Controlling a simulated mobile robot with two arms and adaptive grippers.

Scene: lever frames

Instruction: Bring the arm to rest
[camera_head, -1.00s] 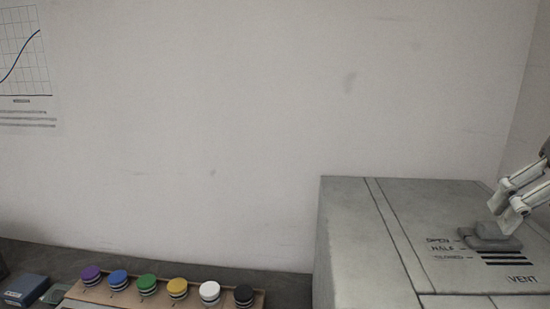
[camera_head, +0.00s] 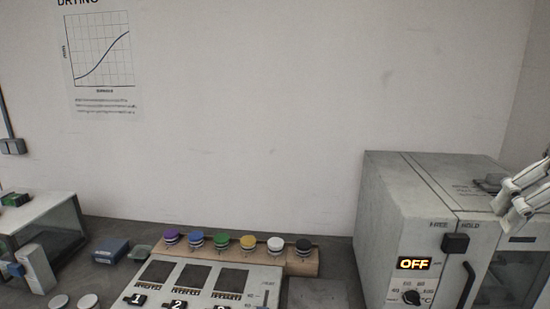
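My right gripper (camera_head: 512,208) comes in from the right edge, in front of the upper front of a grey oven-like box (camera_head: 395,205). Its pale finger links point down and left. The fingertips are small and partly overlap, so I cannot tell whether they are open or shut. A grey vent slider tab (camera_head: 489,182) sits on the box's top, just behind and left of the gripper. The gripper appears apart from it. My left gripper is not in view.
The box has a lit OFF display (camera_head: 413,263), a dial (camera_head: 411,297), a black knob (camera_head: 455,244) and a dark door handle (camera_head: 467,284). A rack of coloured-top jars (camera_head: 305,268) and a control panel (camera_head: 255,277) stand left of it. A glass-fronted case (camera_head: 62,228) is further left.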

